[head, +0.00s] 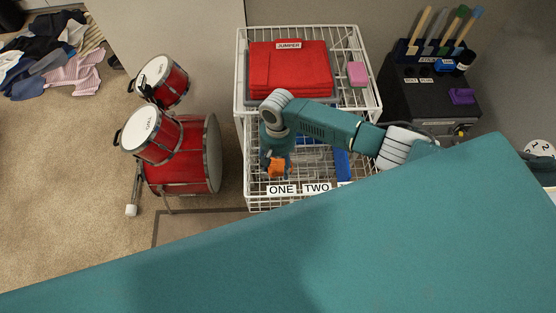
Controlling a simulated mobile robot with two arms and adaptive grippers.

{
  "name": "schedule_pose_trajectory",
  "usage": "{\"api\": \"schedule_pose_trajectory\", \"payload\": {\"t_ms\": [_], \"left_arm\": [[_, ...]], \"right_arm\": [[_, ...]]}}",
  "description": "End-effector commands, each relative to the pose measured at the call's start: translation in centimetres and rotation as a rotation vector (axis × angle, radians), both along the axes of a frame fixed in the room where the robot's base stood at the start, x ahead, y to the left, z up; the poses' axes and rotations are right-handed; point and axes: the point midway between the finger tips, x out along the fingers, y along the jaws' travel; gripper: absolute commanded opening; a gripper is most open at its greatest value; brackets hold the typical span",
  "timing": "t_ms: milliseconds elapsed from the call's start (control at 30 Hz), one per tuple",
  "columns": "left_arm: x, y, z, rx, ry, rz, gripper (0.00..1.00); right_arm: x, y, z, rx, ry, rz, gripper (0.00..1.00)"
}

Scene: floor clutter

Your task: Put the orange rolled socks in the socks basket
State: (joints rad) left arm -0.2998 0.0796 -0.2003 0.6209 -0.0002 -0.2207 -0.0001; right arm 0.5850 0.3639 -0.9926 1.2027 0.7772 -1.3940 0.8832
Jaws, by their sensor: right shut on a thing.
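The orange rolled socks (277,167) are a small orange bundle over the lower wire basket of the white wire rack. My right gripper (275,161) is shut on them, with the arm reaching in from the right. Whether the socks touch the basket floor, I cannot tell. The lower wire basket (261,197) carries labels reading ONE and TWO on its front edge; no socks label is readable. My left gripper is not in view.
A red folded jumper stack (289,75) and a pink block (357,73) sit on the rack's upper level. Red drums (180,155) stand left of the rack. A black cabinet (422,95) stands right. Clothes (50,55) lie on the carpet far left.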

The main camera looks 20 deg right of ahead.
Motion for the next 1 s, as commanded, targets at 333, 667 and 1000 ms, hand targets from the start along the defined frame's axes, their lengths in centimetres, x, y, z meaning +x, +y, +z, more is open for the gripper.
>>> {"api": "schedule_pose_trajectory", "payload": {"t_ms": [333, 667, 1000], "left_arm": [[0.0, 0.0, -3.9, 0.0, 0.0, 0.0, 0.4], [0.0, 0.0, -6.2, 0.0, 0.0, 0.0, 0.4], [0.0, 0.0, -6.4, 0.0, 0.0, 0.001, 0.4]], "right_arm": [[0.0, 0.1, -5.8, 0.001, 0.001, 0.0, 0.31], [0.0, 0.0, -9.3, 0.001, 0.0, 0.0, 0.31], [0.0, 0.0, -9.8, 0.001, 0.0, 0.001, 0.31]]}}
